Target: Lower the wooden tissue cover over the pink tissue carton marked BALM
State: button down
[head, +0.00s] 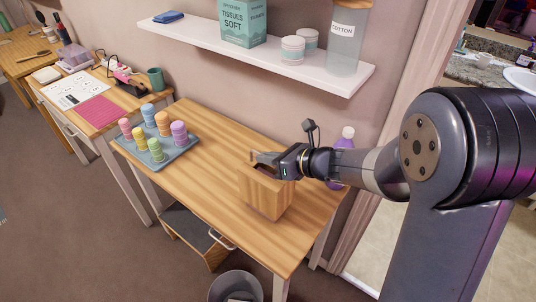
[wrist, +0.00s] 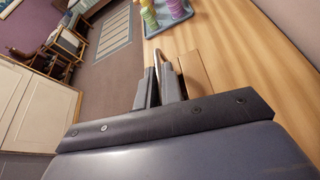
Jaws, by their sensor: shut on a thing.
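The wooden tissue cover (head: 266,196) is a box of light wood near the right end of the wooden table, by its front edge. My gripper (head: 264,163) is shut on its upper part. In the wrist view my gripper (wrist: 168,82) has its fingers close together, with a wooden face of the cover (wrist: 196,72) beside them. I cannot tell whether the cover rests on the table or hangs just above it. No pink carton marked BALM shows in either view; the inside of the cover is hidden.
A blue-grey tray (head: 181,155) with several coloured rolls stands on the table's left part. A purple bottle (head: 344,145) stands behind my wrist. The white shelf (head: 240,55) above holds a green carton (head: 243,22) and jars. A bin (head: 236,286) stands below. The table's middle is clear.

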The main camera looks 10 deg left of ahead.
jog(key=shift+f+b, duration=1.6)
jog(key=shift+f, duration=0.2)
jog(key=c, duration=1.5)
grip_release()
jog(key=v, duration=1.1)
jog(key=shift+a, duration=0.1)
send_over(268, 168)
jog(key=s+d, duration=0.1)
jog(key=s, duration=0.4)
notch_tip(268, 168, down, 4)
jog(key=shift+d+f, duration=0.1)
jog(key=shift+r+p, duration=0.45)
jog(key=shift+r, duration=0.1)
jog(key=shift+f, duration=0.1)
